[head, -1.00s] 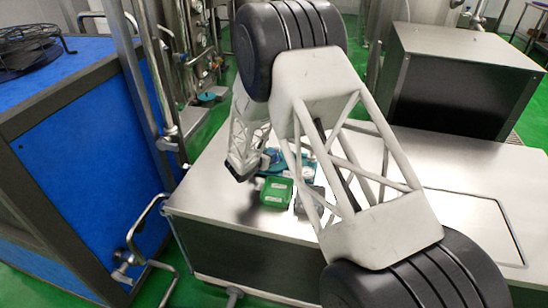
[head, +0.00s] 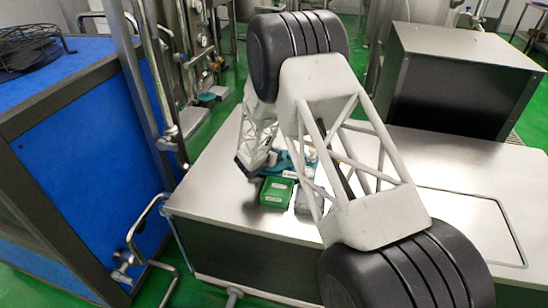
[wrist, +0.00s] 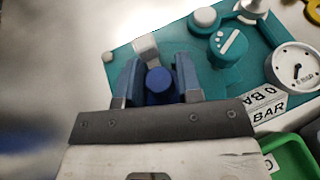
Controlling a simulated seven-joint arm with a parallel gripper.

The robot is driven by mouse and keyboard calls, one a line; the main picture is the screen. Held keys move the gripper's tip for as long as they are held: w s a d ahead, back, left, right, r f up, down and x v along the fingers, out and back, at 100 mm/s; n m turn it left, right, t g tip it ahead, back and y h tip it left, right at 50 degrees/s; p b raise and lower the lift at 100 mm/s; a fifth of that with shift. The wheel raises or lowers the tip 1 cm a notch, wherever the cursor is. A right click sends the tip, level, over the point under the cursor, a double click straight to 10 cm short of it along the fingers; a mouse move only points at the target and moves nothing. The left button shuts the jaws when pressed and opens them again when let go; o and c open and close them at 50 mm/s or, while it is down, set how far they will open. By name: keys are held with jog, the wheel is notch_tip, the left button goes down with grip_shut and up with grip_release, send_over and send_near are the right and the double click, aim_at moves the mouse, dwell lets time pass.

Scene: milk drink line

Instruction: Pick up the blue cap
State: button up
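The blue cap (wrist: 159,82) is small and round and shows in the wrist view between the two fingers of my gripper (wrist: 158,78). The fingers are apart, one on each side of the cap, with what looks like a narrow gap; I cannot tell whether either touches it. A grey-white fitting (wrist: 146,46) is just beyond the cap. In the head view my gripper (head: 249,164) is low over the bench, by the left edge of the parts. The cap cannot be made out in the head view.
A teal board (wrist: 122,50) carries a teal knob (wrist: 228,46), a white round part (wrist: 205,18) and a gauge (wrist: 294,69). A green bin (head: 277,191) stands in front of it. The steel bench (head: 215,209) is clear to the left.

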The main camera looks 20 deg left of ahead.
jog(key=c, duration=0.6)
jog(key=shift+o, duration=0.2)
jog(key=shift+r, duration=0.1)
jog(key=shift+r, duration=0.8)
notch_tip(320, 180, up, 2)
jog(key=shift+r, duration=0.1)
jog(key=s+d, duration=0.3)
jog(key=s, duration=0.4)
jog(key=s+d+r, duration=0.1)
jog(key=s+d, duration=0.3)
jog(key=s, duration=0.3)
jog(key=shift+s, duration=0.2)
